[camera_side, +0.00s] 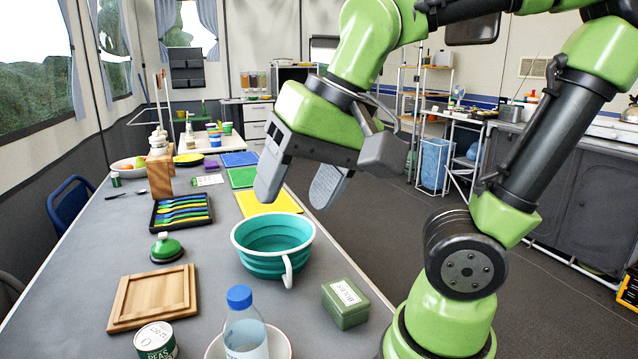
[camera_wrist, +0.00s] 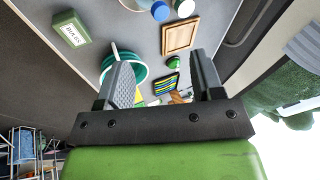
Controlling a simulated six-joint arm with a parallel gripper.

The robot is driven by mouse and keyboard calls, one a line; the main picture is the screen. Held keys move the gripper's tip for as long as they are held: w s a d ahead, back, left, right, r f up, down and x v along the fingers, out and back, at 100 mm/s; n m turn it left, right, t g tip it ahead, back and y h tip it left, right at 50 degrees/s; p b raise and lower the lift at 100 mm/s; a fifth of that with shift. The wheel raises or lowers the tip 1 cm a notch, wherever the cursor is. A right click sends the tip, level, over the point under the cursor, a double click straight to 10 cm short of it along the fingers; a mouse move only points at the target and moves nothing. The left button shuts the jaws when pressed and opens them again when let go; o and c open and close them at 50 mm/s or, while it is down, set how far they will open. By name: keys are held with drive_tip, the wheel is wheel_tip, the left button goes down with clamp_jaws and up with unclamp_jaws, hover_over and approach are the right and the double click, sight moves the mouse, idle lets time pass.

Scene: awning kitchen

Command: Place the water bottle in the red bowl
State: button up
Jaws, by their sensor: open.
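The water bottle (camera_side: 246,334), clear with a blue cap, stands upright at the bottom of the side view. In the wrist view its blue cap (camera_wrist: 160,12) shows at the top edge. Part of the bowl's rim shows in the wrist view. My gripper (camera_side: 298,187) is open and empty, above the table beyond the teal colander, well away from the bottle; its fingers also show in the wrist view (camera_wrist: 163,74).
The teal colander (camera_side: 272,262) stands between my gripper and the bottle. A green box (camera_side: 345,303) is right of the bottle, a can (camera_side: 156,342) and wooden board (camera_side: 153,297) left. A green-topped item (camera_side: 165,247) and cutlery tray (camera_side: 181,212) lie farther back.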

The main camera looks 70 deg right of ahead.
drive_tip(key=s+n+t, duration=0.2)
drive_tip(key=n, duration=0.1)
drive_tip(key=shift+s+d, duration=0.15)
drive_tip(key=shift+d, duration=0.15)
